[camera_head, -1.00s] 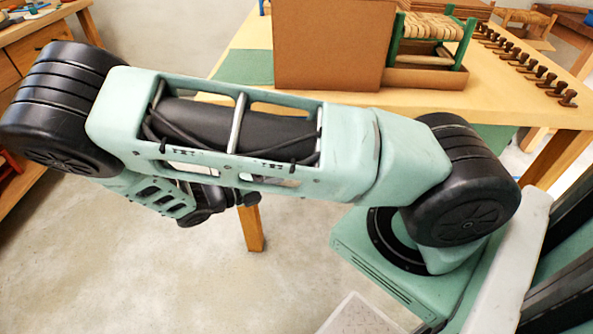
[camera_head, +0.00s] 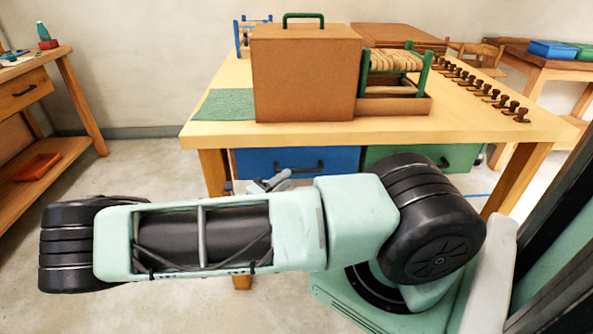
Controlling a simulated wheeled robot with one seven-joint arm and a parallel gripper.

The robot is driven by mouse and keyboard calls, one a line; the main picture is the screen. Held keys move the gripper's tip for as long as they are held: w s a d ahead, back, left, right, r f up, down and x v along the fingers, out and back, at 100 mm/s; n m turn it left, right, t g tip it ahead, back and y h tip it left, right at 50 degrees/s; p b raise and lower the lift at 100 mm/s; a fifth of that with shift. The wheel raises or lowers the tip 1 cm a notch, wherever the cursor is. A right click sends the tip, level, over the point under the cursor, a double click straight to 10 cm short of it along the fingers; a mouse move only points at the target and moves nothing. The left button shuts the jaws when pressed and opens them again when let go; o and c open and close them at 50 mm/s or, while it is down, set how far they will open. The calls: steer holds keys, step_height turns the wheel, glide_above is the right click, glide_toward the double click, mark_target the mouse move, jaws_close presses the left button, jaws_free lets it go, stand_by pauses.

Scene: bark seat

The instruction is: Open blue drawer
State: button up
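The blue drawer (camera_head: 255,160) is under the front edge of the wooden table, left of a green drawer. Its front looks flush, so it appears shut. Its dark bar handle (camera_head: 300,168) shows just above my arm. The lower part of the drawer front is hidden by my arm. A small grey piece that looks like part of my gripper (camera_head: 270,182) shows above my arm, in front of the drawer's lower left part. The rest of it is hidden, so I cannot tell its opening or whether it touches the drawer.
The table (camera_head: 470,128) carries a brown case (camera_head: 305,80), a small woven stool (camera_head: 395,60) and a row of dark pegs (camera_head: 490,92). The green drawer (camera_head: 430,155) is partly behind my arm. A workbench (camera_head: 62,75) stands at left; floor between is clear.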

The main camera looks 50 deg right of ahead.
mark_target(297, 171)
steer(key=d, duration=0.6)
steer(key=shift+s+r, duration=0.25)
steer(key=shift+r, duration=0.15)
steer(key=shift+c, duration=0.3)
steer(key=shift+a, duration=0.1)
jaws_close()
